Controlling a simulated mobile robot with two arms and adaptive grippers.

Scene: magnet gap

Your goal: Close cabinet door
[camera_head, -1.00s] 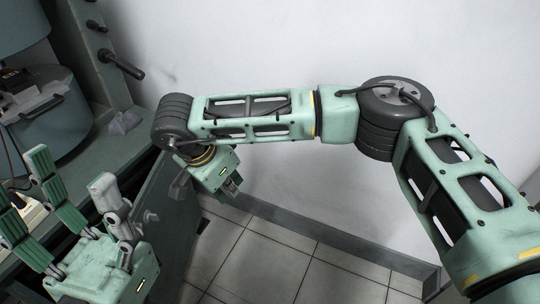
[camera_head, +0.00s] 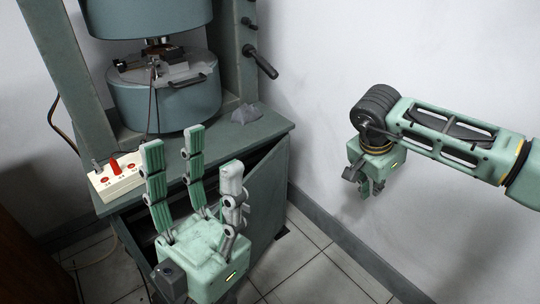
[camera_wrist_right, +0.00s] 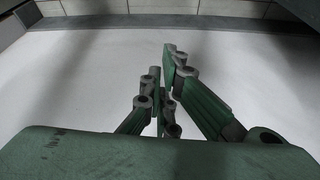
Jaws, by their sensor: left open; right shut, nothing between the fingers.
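The cabinet door (camera_head: 267,197) is a grey-green panel at the right end of the cabinet's front in the head view. It stands swung outward, and a dark gap shows between it and the cabinet top. My left gripper (camera_head: 195,165) is open and empty in front of the cabinet, fingers pointing up, and covers part of the opening and door. I cannot tell whether it touches the door. My right gripper (camera_head: 371,187) is shut and empty, to the right of the door, apart from it and near the wall. Its closed fingers (camera_wrist_right: 165,95) show in the right wrist view.
A blue-grey magnet machine (camera_head: 165,105) stands on the cabinet top (camera_head: 262,125), with a dark lever (camera_head: 262,63) on its post. A white switch box (camera_head: 115,178) sits at the left edge. White walls (camera_head: 440,60) bound the right. Tiled floor (camera_head: 325,268) is clear at lower right.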

